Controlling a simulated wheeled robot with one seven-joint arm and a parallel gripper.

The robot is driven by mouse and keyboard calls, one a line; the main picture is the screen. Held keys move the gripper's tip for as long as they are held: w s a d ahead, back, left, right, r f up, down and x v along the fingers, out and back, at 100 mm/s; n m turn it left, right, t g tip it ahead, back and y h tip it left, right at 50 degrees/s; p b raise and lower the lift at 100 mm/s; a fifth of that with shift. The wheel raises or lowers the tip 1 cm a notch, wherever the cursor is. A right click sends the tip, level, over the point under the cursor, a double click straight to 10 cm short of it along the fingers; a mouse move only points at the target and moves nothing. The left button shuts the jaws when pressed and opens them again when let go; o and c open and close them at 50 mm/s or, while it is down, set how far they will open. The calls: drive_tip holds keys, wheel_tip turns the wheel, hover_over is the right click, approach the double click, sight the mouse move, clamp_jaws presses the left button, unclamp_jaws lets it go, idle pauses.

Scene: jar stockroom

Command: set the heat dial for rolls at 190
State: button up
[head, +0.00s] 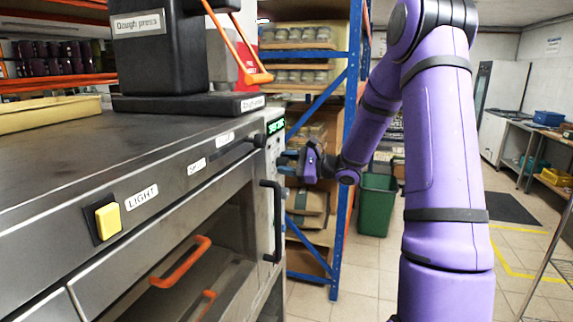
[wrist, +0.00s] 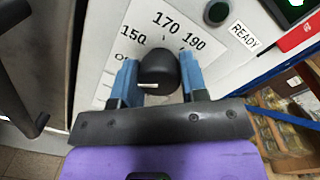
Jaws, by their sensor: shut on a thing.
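The heat dial is a black knob (wrist: 158,70) on a white scale plate (wrist: 136,35) marked 150, 170 and 190, with a partly hidden label at lower left. My gripper (wrist: 158,80) has its blue fingers on both sides of the knob, shut on it. A short pale mark shows on the near side of the knob; I cannot tell which number the dial points to. In the head view my gripper (head: 284,163) is at the right front edge of the steel oven (head: 150,150), and the dial is hidden there.
In the wrist view a dark round lamp (wrist: 216,12) sits beside a READY label (wrist: 243,36). The head view shows a green display (head: 276,126) above my gripper and a black oven handle (head: 273,220) below it. A blue-framed shelf (head: 347,130) stands close behind; a green bin (head: 377,205) is on the floor.

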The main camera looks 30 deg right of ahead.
drive_tip(key=m, duration=0.7)
drive_tip(key=shift+m, duration=0.4)
drive_tip(key=m, duration=0.3)
drive_tip(key=shift+f+m+t, duration=0.1)
drive_tip(key=shift+m+t, duration=0.2)
drive_tip(key=shift+m, duration=0.1)
drive_tip(key=m, duration=0.3)
drive_tip(key=shift+m, duration=0.4)
drive_tip(key=m, duration=0.7)
drive_tip(key=shift+m+h, duration=0.3)
drive_tip(key=shift+h, duration=0.1)
drive_tip(key=m, duration=0.3)
drive_tip(key=shift+s+m+t, duration=0.1)
drive_tip(key=shift+m+t, duration=0.2)
drive_tip(key=shift+m, duration=1.9)
